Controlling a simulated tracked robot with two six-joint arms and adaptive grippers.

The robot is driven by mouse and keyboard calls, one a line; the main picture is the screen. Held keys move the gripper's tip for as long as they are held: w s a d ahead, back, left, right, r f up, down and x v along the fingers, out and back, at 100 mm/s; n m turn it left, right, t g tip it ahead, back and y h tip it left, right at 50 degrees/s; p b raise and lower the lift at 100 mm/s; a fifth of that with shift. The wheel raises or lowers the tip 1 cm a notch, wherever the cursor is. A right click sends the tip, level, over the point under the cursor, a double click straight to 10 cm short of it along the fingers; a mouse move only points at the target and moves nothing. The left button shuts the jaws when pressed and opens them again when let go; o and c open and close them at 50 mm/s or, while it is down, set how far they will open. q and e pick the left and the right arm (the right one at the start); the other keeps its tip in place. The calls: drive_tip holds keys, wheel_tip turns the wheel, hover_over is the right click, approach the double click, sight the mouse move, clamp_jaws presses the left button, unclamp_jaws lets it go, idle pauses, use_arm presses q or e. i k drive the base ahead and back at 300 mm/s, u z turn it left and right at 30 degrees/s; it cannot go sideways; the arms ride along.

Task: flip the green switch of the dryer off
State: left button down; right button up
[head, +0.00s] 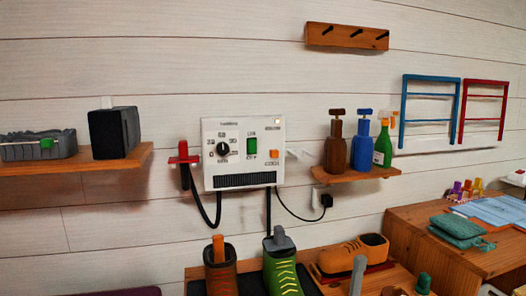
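The dryer's white control panel (210,172) hangs on the plank wall near the middle of the head view. Its green switch (252,146) sits right of the black dial (223,148), with small lettering above and below it. I cannot tell from here which way the switch is tipped. An orange button (274,154) is at its lower right, a small pale lamp (277,121) at the top right corner, and a dark grille (244,180) along the bottom. Neither of my grippers is in view, and nothing covers the switch.
A red-handled piece (183,158) projects just left of the panel, and black cables (268,212) hang below. A shelf with bottles (356,174) is at right, another shelf (75,168) at left. Boots (281,268) stand below. Space in front of the panel looks clear.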

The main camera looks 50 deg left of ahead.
sight(252, 146)
drive_tip(key=u, duration=0.3)
drive_tip(key=k, duration=0.65)
drive_tip(key=u, duration=0.6)
drive_tip(key=i, duration=0.25)
drive_tip(key=u, duration=0.1)
